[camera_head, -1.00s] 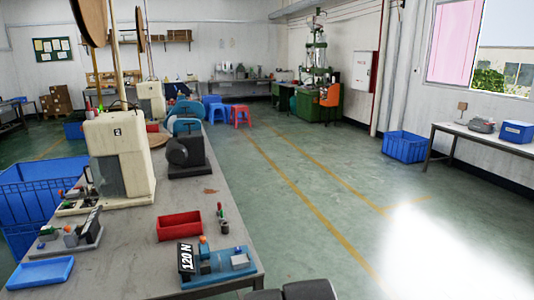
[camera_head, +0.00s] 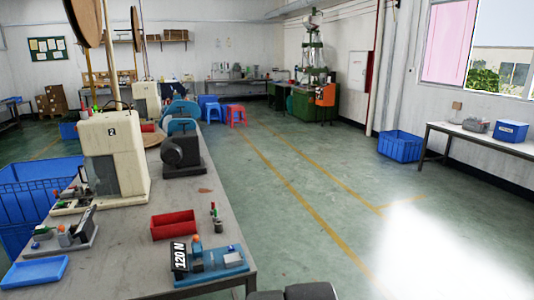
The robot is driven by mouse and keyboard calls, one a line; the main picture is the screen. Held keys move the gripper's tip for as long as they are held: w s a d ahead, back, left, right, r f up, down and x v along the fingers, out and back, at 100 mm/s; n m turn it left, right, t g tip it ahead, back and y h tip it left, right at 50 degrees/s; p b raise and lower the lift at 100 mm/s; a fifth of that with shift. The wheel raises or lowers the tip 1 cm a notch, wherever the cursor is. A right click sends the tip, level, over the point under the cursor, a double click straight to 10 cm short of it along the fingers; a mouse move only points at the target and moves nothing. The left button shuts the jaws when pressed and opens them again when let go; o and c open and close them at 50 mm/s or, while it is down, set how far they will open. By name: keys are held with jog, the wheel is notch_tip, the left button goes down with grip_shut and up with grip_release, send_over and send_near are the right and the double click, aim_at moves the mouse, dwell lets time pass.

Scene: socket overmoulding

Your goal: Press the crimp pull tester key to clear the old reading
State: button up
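A device with a blue base (camera_head: 212,263) sits at the near right corner of the long grey bench. A black plate reading "120 N" (camera_head: 180,258) stands at its left end. It carries a grey block and a small orange knob (camera_head: 196,239). It looks like the crimp pull tester, but I cannot tell which part is its key. A similar grey-based fixture (camera_head: 68,237) with small coloured parts stands farther left on the bench. My gripper is not in view.
A red tray (camera_head: 174,224) lies behind the tester, with a small upright green-and-red tool (camera_head: 215,217) beside it. A blue tray (camera_head: 34,272) lies front left. A press marked 2 (camera_head: 112,155) stands farther back. The floor right of the bench (camera_head: 310,220) is clear.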

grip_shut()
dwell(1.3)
